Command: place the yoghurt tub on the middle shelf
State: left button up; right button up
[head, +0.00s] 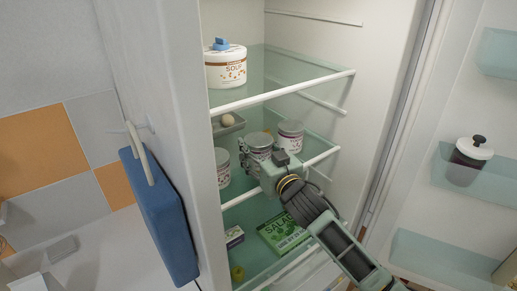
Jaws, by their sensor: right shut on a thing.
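My right gripper (259,163) reaches into the open fridge from the lower right and is shut on a small white tub with a grey lid, which I take for the yoghurt tub (259,146). The tub is upright at the middle shelf (285,168), between two similar tubs. Its lower part is hidden by the gripper, so I cannot tell whether it touches the glass. One similar tub (290,134) stands to its right, another (222,167) to its left nearer the front. My left gripper is not in view.
A soup tub (226,70) stands on the top shelf. A grey tray with an egg (228,122) is at the middle shelf's back left. A green salad pack (283,233) lies below. The open door (470,115) holds a jar (468,160). A blue board (160,215) hangs outside left.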

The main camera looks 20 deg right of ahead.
jog(key=o, duration=1.4)
jog(key=shift+r, duration=0.15)
jog(key=shift+s, duration=0.25)
jog(key=shift+s+d+b, duration=0.3)
jog(key=shift+s+b, duration=0.3)
jog(key=shift+s, duration=1.3)
jog(key=shift+s+d+b, duration=0.35)
jog(key=shift+s+b, duration=0.3)
jog(key=shift+s, duration=1.3)
jog(key=shift+s+d+b, duration=0.3)
jog(key=shift+s+b, duration=0.3)
jog(key=shift+s, duration=1.3)
